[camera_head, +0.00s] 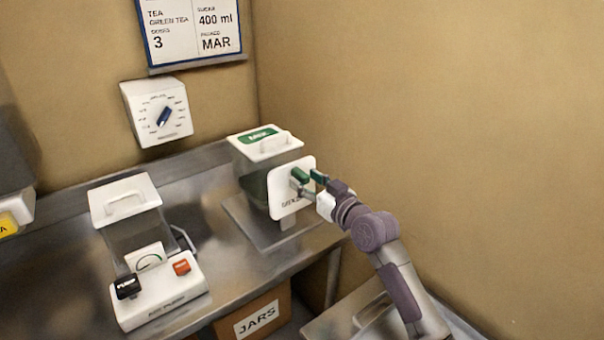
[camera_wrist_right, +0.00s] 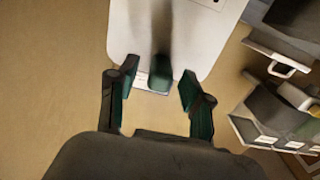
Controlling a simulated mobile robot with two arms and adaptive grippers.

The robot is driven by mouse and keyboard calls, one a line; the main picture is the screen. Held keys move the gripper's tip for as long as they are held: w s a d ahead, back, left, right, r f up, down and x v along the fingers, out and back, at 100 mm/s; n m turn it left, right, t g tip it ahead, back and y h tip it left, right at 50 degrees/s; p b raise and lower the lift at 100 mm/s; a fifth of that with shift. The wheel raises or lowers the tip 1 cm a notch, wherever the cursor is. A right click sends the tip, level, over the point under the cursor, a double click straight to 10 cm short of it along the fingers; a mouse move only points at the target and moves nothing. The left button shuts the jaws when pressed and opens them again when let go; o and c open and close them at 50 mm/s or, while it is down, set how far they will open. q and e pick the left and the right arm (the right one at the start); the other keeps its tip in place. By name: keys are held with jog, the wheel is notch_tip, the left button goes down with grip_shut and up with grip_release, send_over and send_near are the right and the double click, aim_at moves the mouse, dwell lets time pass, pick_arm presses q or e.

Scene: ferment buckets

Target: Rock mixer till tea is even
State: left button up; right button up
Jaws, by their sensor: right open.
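The mixer (camera_head: 255,182) stands at the back right of the steel counter, a clear tank with a white lid and green label. Its tank looks dark greenish; I cannot tell how even the tea is. A white plate (camera_head: 282,201) on its right side carries a green lever (camera_head: 300,175). My right gripper (camera_head: 311,185) is open at this lever. In the right wrist view, the gripper (camera_wrist_right: 157,88) has one finger on each side of the lever (camera_wrist_right: 161,72), with gaps visible; the plate (camera_wrist_right: 185,30) lies beyond. My left gripper is not in view.
A second clear-tanked machine (camera_head: 133,240) with black and red controls stands at the front left. A dial (camera_head: 158,112) and a sign (camera_head: 190,32) hang on the wall. A JARS box (camera_head: 258,318) sits below the counter. Bare counter separates the machines.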

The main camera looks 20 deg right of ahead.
jog(key=shift+w+a, duration=0.25)
jog(key=shift+w, duration=0.25)
jog(key=shift+w+a, duration=0.1)
jog(key=shift+w, duration=0.4)
jog(key=shift+c, duration=1)
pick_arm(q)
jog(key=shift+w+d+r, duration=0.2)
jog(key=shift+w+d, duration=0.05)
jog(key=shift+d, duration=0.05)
pick_arm(e)
grip_shut()
